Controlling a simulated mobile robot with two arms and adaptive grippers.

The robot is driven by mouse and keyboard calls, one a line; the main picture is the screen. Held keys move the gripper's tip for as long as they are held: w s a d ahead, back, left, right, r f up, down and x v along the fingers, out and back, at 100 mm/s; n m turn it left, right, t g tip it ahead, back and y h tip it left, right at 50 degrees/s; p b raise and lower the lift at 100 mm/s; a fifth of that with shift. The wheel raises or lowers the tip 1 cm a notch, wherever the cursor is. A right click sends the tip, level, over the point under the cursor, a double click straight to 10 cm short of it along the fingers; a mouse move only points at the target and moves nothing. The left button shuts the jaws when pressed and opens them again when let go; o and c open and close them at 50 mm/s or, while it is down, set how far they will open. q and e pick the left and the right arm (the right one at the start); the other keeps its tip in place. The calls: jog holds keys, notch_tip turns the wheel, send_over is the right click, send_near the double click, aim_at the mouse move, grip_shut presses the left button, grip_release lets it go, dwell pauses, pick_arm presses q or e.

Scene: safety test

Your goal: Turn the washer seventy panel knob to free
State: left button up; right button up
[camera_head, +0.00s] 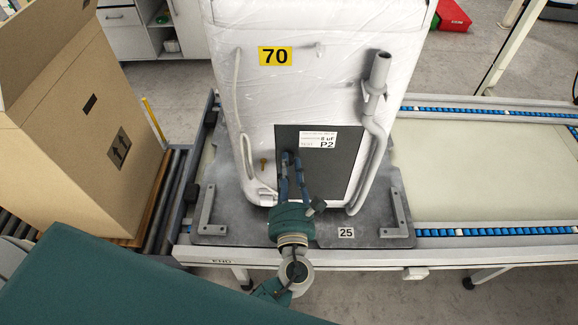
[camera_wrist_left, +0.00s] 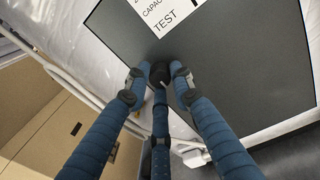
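The washer (camera_head: 330,90) is a white, film-wrapped machine with a yellow label "70", upright on a dark plate. A small black knob (camera_wrist_left: 158,73) with a pale mark sits at the panel's edge. My left gripper (camera_head: 290,160) reaches the panel's left side. In the left wrist view its blue fingers (camera_wrist_left: 158,75) close in around the knob and appear to touch it. My right gripper is out of view.
A grey hose (camera_head: 376,130) runs down the washer's right side and a pale one (camera_head: 239,120) down its left. A small brass piece (camera_head: 263,164) is left of the panel. A cardboard box (camera_head: 75,140) stands left. The conveyor (camera_head: 480,165) is clear at right.

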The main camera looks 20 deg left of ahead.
pick_arm(q)
grip_shut()
jog(key=shift+a+r+n+h+b, duration=0.15)
jog(key=shift+n+h+b, duration=0.2)
jog(key=shift+n+b, duration=3.05)
jog(key=shift+a+n+h+b, duration=0.1)
jog(key=shift+n+h+b, duration=0.25)
jog(key=shift+n+b, duration=3.05)
pick_arm(e)
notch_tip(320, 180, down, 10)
jog(key=p, duration=0.3)
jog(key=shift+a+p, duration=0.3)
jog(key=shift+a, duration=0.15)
pick_arm(q)
jog(key=n, duration=0.3)
jog(key=shift+n, duration=0.4)
jog(key=o, duration=0.7)
grip_release()
jog(key=shift+s, duration=0.1)
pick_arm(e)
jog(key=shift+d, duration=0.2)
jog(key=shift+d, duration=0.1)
